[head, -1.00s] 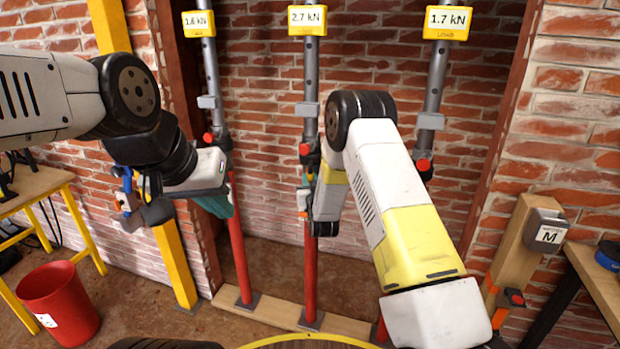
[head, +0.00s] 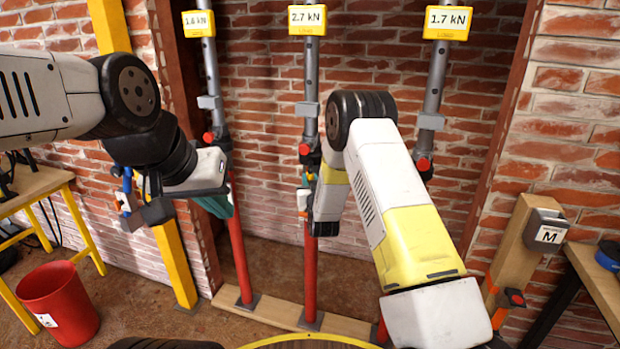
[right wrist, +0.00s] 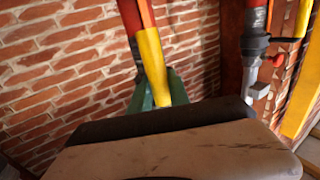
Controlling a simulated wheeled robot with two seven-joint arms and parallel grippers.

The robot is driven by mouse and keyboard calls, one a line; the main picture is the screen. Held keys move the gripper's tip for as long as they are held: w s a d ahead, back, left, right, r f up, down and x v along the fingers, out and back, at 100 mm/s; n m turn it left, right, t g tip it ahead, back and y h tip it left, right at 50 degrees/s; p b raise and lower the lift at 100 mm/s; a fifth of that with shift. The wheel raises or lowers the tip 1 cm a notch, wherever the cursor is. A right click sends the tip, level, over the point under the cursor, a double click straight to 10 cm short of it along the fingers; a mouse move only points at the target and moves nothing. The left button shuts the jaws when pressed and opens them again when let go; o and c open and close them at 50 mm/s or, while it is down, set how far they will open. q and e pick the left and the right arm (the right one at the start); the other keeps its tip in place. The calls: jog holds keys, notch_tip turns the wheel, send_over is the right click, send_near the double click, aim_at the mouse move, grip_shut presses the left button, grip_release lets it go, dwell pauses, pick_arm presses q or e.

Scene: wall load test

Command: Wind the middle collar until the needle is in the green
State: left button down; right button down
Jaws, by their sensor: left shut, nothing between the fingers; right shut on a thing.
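The middle prop has a grey upper tube, a red lower tube (head: 310,270) and a dark collar with a red knob (head: 305,149). Its yellow readout (head: 307,19) shows 2.7 kN; I see no needle or green band. In the right wrist view, my right gripper's green fingers (right wrist: 158,92) are shut on a yellow handle (right wrist: 152,60), in front of the red tube (right wrist: 130,18). My left gripper (head: 215,204) has teal fingers and is shut and empty, beside the left prop.
The left prop (head: 243,265) reads 1.6 kN and the right prop (head: 434,85) 1.7 kN. A wooden sill (head: 270,318) runs under them. A red bin (head: 58,300) and yellow-legged bench (head: 30,187) stand left. A wooden post with an M box (head: 545,232) stands right.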

jog(key=shift+d, duration=0.5)
jog(key=c, duration=1.2)
grip_release()
jog(key=shift+c, duration=0.2)
jog(key=s+d, duration=0.1)
jog(key=s, duration=0.6)
jog(key=shift+s, duration=0.4)
